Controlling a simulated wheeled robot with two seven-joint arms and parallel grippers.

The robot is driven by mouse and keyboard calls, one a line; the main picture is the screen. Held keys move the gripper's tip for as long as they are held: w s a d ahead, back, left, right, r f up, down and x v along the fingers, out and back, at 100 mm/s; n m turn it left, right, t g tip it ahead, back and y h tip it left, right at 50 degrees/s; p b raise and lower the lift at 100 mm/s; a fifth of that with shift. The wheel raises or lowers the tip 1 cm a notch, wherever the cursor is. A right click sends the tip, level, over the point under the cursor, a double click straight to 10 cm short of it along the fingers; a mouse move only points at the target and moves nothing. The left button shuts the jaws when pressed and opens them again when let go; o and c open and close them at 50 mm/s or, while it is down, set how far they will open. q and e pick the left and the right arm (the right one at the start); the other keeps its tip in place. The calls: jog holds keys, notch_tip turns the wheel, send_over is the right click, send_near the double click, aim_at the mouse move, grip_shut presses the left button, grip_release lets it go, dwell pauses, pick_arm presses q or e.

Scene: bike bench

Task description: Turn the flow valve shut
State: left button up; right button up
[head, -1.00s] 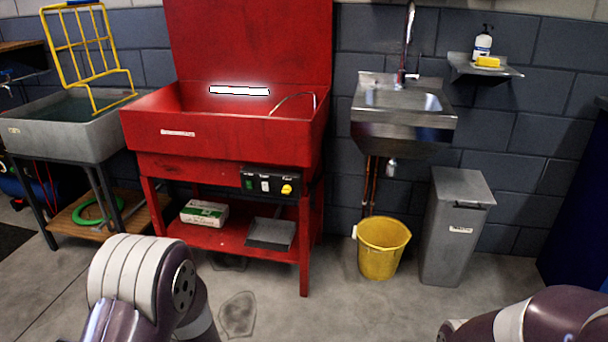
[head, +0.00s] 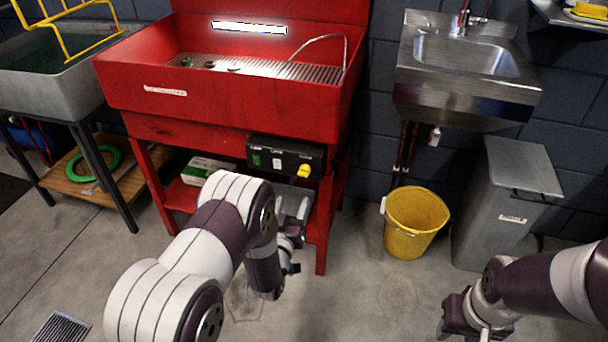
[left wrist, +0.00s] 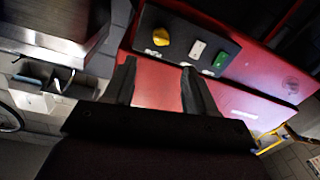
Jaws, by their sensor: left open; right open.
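The flow valve is a yellow knob (head: 304,171) at the right end of a black control panel (head: 284,158) on the front of the red parts washer. In the left wrist view the yellow knob (left wrist: 161,38) shows beyond the fingers, near the panel's left end. My left gripper (head: 292,250) is in front of and below the panel, apart from the knob. Its two fingers (left wrist: 158,85) are spread and empty in the left wrist view. My right gripper (head: 465,318) is low at the right, far from the knob, with its fingertips hard to make out.
The red washer basin (head: 225,110) stands above the panel, with a white box (head: 203,169) on the shelf below. A yellow bucket (head: 414,222) and a grey bin (head: 500,200) stand to the right under the steel sink (head: 465,75). The floor in front is clear.

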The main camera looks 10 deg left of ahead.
aim_at(304, 172)
pick_arm(q)
jog(key=w+b, duration=0.3)
jog(key=w, duration=0.8)
jog(key=shift+a, duration=0.2)
jog(key=shift+f, duration=0.1)
jog(key=c, duration=1)
